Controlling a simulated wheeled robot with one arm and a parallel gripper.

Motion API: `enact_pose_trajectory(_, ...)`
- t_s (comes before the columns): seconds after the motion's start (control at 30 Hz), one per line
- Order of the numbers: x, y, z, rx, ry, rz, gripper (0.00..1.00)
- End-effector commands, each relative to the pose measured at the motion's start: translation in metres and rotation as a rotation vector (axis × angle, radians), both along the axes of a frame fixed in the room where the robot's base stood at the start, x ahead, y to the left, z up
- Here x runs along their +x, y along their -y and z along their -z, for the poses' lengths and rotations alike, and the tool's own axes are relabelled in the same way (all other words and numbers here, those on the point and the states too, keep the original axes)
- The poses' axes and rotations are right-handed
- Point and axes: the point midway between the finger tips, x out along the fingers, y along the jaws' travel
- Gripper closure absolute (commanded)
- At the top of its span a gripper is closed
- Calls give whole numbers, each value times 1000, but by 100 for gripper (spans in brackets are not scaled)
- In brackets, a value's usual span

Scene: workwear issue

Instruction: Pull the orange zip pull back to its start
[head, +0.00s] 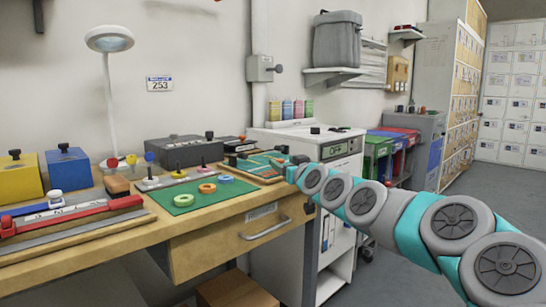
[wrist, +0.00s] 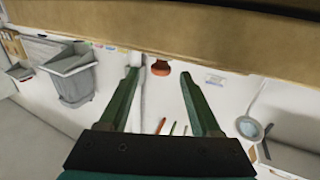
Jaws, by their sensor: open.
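My gripper (wrist: 159,75) is open, its two green fingers apart with no thing held between them. In the wrist view an orange, rounded piece (wrist: 160,68) shows between the fingertips, against the edge of a wooden surface; it may be the zip pull, but I cannot tell for sure or judge its distance. In the head view the dark end of my gripper (head: 297,161) is at the right end of the workbench (head: 190,247), beside a wooden board with teal and orange parts (head: 258,168). The zip pull cannot be made out clearly there.
A green mat (head: 190,206) with several rings lies mid-bench. A red and white strip (head: 75,218), yellow and blue boxes and a lamp (head: 109,40) stand to the left. A white cabinet (head: 318,140) stands behind my gripper. The floor at right is clear.

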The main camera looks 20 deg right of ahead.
Motion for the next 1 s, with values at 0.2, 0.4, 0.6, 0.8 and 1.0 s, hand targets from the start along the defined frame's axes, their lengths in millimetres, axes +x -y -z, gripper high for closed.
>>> enact_pose_trajectory(0.2, 31, 0, -2, -1, 1, -1, 35)
enact_pose_trajectory(0.4, 54, 1, -1, 2, 1, -1, 35)
enact_pose_trajectory(0.6, 65, 1, -1, 0, 0, -2, 35)
enact_pose_trajectory(0.8, 67, 2, 0, -1, 0, -2, 35)
enact_pose_trajectory(1.0, 67, 2, 0, 0, -1, -2, 43)
